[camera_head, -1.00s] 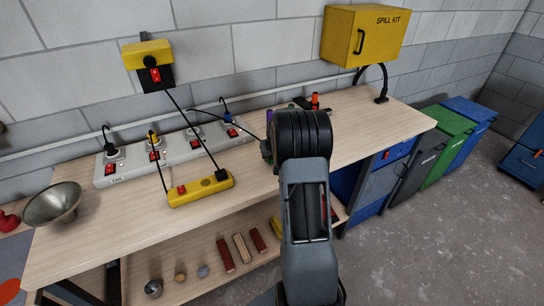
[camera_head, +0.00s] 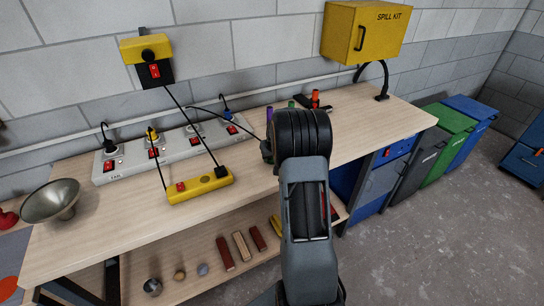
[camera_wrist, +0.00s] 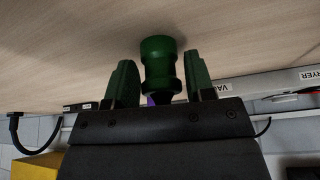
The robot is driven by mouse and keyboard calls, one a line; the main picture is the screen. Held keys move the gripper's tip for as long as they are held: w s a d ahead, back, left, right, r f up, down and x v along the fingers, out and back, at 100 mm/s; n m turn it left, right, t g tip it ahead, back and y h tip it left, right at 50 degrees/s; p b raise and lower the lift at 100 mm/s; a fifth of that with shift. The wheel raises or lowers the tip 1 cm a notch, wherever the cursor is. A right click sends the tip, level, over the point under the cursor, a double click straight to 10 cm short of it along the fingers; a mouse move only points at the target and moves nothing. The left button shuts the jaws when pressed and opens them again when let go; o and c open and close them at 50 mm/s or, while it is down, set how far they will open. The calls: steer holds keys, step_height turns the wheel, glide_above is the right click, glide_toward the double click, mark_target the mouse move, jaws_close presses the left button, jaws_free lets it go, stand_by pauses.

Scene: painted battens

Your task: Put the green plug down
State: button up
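The green plug (camera_wrist: 158,66) is between the two green fingers of my gripper (camera_wrist: 160,82) in the wrist view. A narrow gap shows between the plug and the right finger, and the left finger is close beside it; the fingers look open around it. The plug's far end meets the pale wooden benchtop (camera_wrist: 60,40), where a shadow lies.
A purple piece (camera_head: 269,114), a green piece (camera_head: 291,104) and an orange one (camera_head: 315,99) stand behind my wrist. To the left are a grey power strip (camera_head: 185,146), a yellow switch box (camera_head: 200,187) and a metal bowl (camera_head: 50,203). The right benchtop is mostly clear.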

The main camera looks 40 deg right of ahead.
steer(key=shift+o, duration=1.2)
steer(key=shift+r, duration=0.1)
steer(key=shift+r+p, duration=0.35)
steer(key=shift+p, duration=0.1)
steer(key=b+v, duration=0.1)
steer(key=v, duration=1.1)
steer(key=s+a+r+n, duration=0.1)
steer(key=s+a+r, duration=0.15)
steer(key=a, duration=0.45)
steer(key=s+a+n+y, duration=0.1)
steer(key=s+a+n, duration=0.1)
steer(key=s+a, duration=1.5)
steer(key=shift+s+a+r+n+y, duration=0.2)
steer(key=shift+s+a+n+y, duration=0.1)
steer(key=shift+a+n, duration=0.15)
